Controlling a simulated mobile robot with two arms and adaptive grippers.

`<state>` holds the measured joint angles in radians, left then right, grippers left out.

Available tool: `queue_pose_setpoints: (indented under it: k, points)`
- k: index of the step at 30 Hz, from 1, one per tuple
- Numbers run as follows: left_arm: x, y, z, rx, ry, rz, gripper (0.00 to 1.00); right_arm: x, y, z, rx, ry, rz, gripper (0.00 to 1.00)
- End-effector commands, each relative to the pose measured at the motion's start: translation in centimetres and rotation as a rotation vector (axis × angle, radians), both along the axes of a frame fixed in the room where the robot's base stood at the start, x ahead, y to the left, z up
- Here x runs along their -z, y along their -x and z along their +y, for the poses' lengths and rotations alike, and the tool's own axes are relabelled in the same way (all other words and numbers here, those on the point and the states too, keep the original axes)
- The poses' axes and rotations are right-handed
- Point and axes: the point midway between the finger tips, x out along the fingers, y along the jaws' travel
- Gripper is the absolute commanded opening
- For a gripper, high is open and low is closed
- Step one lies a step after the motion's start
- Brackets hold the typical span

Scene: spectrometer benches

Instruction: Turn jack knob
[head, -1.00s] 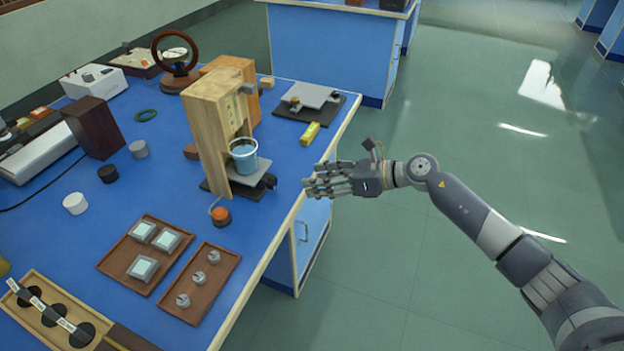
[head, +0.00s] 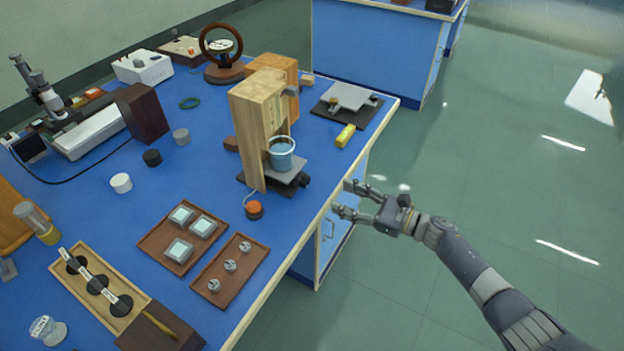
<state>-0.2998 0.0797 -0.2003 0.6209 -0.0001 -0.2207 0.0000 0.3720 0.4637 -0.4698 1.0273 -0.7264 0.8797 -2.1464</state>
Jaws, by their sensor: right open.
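A lab jack (head: 290,172) with a grey top plate stands near the right edge of the blue bench. It bears a light-blue beaker (head: 281,158) in front of a wooden stand (head: 249,140). Its dark knob (head: 305,180) sticks out at the right side, towards the bench edge. A second jack (head: 347,97) stands further back on a black base, with nothing on its plate. My right gripper (head: 342,198) is open and empty at the bench edge, to the right of the first jack's knob and apart from it. My left gripper is out of view.
A yellow block (head: 345,135) lies between the jacks. An orange-topped piece (head: 254,209) with a cord sits in front of the near jack. Brown trays (head: 214,258) with small parts lie nearer. The floor right of the bench is clear.

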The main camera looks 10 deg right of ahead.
Motion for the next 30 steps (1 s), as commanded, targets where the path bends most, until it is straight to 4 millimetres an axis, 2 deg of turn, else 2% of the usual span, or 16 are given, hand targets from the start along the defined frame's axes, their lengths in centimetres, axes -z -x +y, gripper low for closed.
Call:
queue_pose_setpoints:
  k: [7,21,30]
  points:
    - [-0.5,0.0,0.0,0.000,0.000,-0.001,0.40,0.4,-0.4,0.5,0.026,-0.001,-0.046,0.49]
    - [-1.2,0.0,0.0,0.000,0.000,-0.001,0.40,0.4,-5.0,6.9,0.023,0.002,-0.046,0.49]
    - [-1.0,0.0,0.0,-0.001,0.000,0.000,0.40,0.4,-6.2,8.6,0.024,0.002,-0.047,0.49]
